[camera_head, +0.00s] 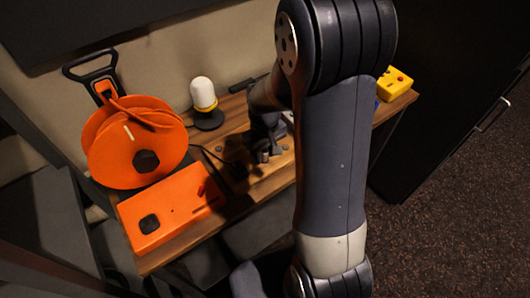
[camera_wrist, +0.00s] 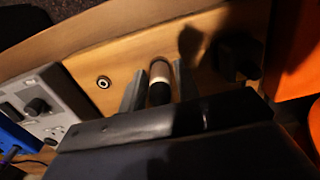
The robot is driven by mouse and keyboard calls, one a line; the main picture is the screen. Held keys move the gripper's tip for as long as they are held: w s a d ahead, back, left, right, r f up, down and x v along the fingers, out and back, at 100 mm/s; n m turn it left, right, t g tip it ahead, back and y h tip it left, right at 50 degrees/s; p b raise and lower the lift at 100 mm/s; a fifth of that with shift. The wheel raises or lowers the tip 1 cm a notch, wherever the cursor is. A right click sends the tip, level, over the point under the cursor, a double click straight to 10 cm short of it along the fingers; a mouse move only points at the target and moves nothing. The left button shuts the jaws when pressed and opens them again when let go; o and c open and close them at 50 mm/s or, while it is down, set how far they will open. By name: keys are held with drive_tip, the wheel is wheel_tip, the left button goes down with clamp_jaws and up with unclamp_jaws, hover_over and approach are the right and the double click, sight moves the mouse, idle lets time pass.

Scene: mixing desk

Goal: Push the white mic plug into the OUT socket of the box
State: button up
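The plug (camera_wrist: 160,88) shows in the wrist view as a dark cylinder with a pale white band near its rounded far end. It lies between the two fingers of my gripper (camera_wrist: 160,80), with one finger on each side. Narrow gaps seem to show beside it, and whether the fingers touch it is unclear. The light wooden box (camera_wrist: 215,80) is beyond the fingers. A round metal-rimmed socket (camera_wrist: 103,82) in its face is left of the left finger. No OUT label is readable. In the head view my gripper (camera_head: 263,153) is over the wooden box (camera_head: 273,180); the plug is not discernible there.
A dark plug or knob (camera_wrist: 236,53) stands right of the fingers. A grey box (camera_wrist: 60,92) and a blue box (camera_wrist: 14,138) are at the left. In the head view an orange reel (camera_head: 115,168), orange box (camera_head: 185,212), white lamp (camera_head: 203,92) and yellow box (camera_head: 394,82) surround the workspace.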

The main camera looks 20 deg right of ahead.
clamp_jaws()
drive_tip(key=shift+r, duration=0.1)
drive_tip(key=shift+r+p, duration=2.25)
drive_tip(key=shift+r, duration=0.7)
